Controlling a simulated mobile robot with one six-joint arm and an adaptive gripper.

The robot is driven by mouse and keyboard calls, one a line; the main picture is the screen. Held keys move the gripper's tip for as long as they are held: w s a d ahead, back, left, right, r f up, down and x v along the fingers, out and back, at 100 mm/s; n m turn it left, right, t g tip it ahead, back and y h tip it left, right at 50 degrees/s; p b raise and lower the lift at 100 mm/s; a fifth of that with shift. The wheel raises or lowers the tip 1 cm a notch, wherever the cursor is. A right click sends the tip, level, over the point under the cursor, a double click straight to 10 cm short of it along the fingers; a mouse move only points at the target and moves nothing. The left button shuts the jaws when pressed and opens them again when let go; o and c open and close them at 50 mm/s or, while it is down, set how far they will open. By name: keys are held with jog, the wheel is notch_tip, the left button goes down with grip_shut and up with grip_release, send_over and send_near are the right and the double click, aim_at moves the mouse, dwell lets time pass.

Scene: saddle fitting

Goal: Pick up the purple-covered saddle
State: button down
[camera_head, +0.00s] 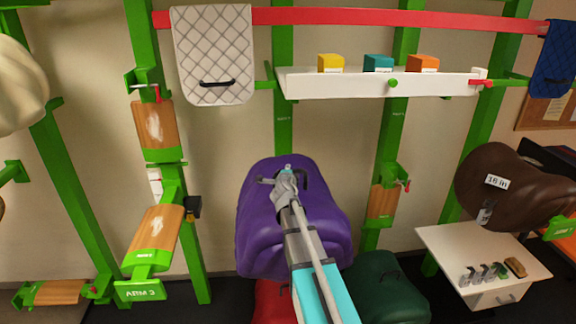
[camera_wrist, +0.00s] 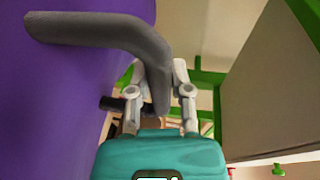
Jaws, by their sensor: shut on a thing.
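The purple-covered saddle (camera_head: 258,232) is in the middle of the head view, in front of the wall, with my arm across its right part. My gripper (camera_head: 287,180) is at its upper part. In the wrist view the purple cover (camera_wrist: 50,100) fills the left side. A dark grey curved handle (camera_wrist: 100,28) comes off the cover and bends down between the fingers of my gripper (camera_wrist: 160,85), which is shut on it. What bears the saddle from behind or below is hidden.
A white shelf (camera_head: 330,85) with small coloured boxes hangs above. Empty wooden-topped green racks (camera_head: 157,235) stand left. A brown saddle (camera_head: 510,190) and a white table (camera_head: 440,240) are right. Green (camera_head: 385,290) and red (camera_head: 270,302) covered things are low in front.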

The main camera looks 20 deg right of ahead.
jog(key=shift+f+v, duration=0.25)
jog(key=shift+v, duration=1.05)
jog(key=shift+f+v, duration=0.2)
jog(key=shift+v, duration=1.05)
jog(key=shift+s, duration=0.15)
